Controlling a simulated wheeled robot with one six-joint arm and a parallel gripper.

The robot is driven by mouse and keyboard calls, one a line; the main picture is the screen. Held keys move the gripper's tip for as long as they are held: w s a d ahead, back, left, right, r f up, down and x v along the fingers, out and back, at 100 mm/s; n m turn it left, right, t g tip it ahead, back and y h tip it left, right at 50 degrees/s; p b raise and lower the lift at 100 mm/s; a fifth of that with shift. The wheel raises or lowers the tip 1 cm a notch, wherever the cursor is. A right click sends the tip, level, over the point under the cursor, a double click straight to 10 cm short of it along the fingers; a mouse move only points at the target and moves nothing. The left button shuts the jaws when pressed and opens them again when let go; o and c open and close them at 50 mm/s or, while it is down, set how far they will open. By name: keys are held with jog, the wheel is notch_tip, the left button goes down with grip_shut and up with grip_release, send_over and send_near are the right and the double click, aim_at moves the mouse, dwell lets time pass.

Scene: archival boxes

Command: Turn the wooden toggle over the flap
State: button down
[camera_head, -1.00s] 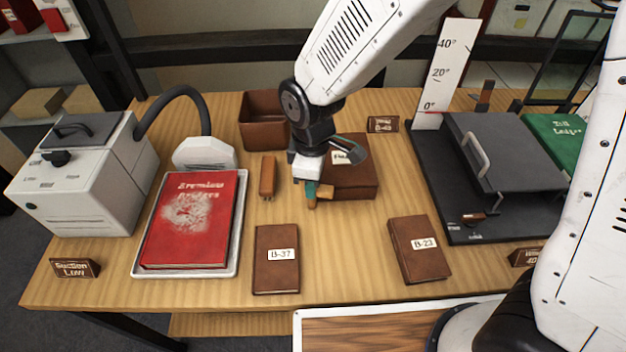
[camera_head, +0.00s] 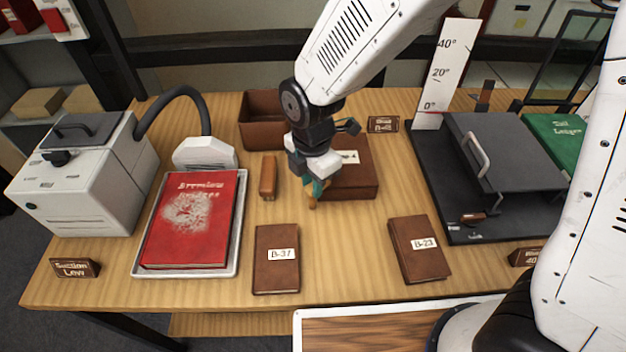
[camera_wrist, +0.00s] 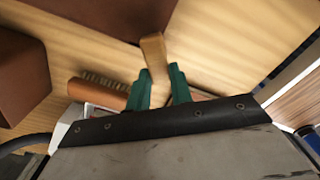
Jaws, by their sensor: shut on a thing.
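A brown archival box (camera_head: 358,184) with a white label lies flat at the middle of the table. A small light wooden toggle (camera_wrist: 153,48) is at its front edge; in the head view only a bit of the toggle (camera_head: 312,204) shows below the fingers. My gripper (camera_head: 314,188) is at the box's front left corner, pointing down. In the wrist view its green fingertips (camera_wrist: 161,80) are shut on the toggle, whose free end reaches towards the box (camera_wrist: 105,12). The flap cannot be made out behind my wrist.
A wooden brush (camera_head: 268,176) lies left of the box, with an open brown bin (camera_head: 262,118) behind. Books B-37 (camera_head: 277,275) and B-23 (camera_head: 419,262) lie in front. A red book (camera_head: 195,225) on a tray is left. A dark press (camera_head: 515,150) stands right.

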jog(key=shift+n, duration=0.7)
jog(key=c, duration=1.2)
grip_release()
jog(key=shift+c, duration=0.2)
jog(key=shift+r, duration=0.1)
notch_tip(320, 180, up, 8)
jog(key=shift+f, duration=0.15)
